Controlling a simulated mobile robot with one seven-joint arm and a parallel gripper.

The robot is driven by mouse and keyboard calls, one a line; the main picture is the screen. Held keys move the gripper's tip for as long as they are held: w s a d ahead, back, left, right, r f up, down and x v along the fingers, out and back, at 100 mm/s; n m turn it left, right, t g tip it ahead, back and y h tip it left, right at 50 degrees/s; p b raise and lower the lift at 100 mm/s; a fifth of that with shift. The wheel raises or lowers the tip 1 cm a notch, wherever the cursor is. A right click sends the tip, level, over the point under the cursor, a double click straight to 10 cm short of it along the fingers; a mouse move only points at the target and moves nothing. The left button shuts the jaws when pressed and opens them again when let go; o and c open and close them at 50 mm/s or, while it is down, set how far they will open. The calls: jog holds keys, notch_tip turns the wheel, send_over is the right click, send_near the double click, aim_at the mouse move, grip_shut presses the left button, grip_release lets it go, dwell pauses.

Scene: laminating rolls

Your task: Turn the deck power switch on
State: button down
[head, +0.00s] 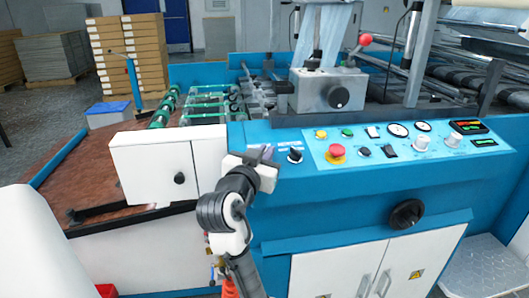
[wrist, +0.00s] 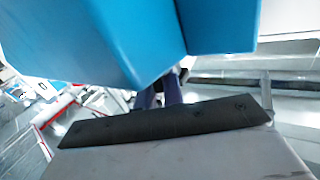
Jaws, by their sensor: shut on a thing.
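A blue control deck carries a light blue panel (head: 400,146) with buttons, dials and knobs. My gripper (head: 266,153) is at the panel's left end, its short purple-grey fingers against the deck. A black rotary switch (head: 295,156) shows just right of the fingers, uncovered; I cannot read its label. In the wrist view my gripper (wrist: 160,96) has its two fingers close together, shut on a small dark part (wrist: 184,74) that is mostly hidden by the blue deck edge and the fingers. I cannot tell from its shape whether this is the deck power switch.
A red stop button (head: 337,151) and several small buttons and gauges sit further right on the panel. A white box with a black knob (head: 179,178) is left of my arm. A grey unit (head: 328,90) stands behind the panel. White cabinet doors (head: 340,272) are below.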

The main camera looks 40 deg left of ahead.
jog(key=shift+a+f, duration=0.1)
jog(key=shift+f, duration=0.25)
jog(key=c, duration=1.5)
grip_release()
jog(key=shift+w, duration=0.1)
jog(key=shift+r, duration=0.1)
jog(key=b+v, duration=0.1)
jog(key=v, duration=1.3)
jog(key=shift+w+r, duration=0.1)
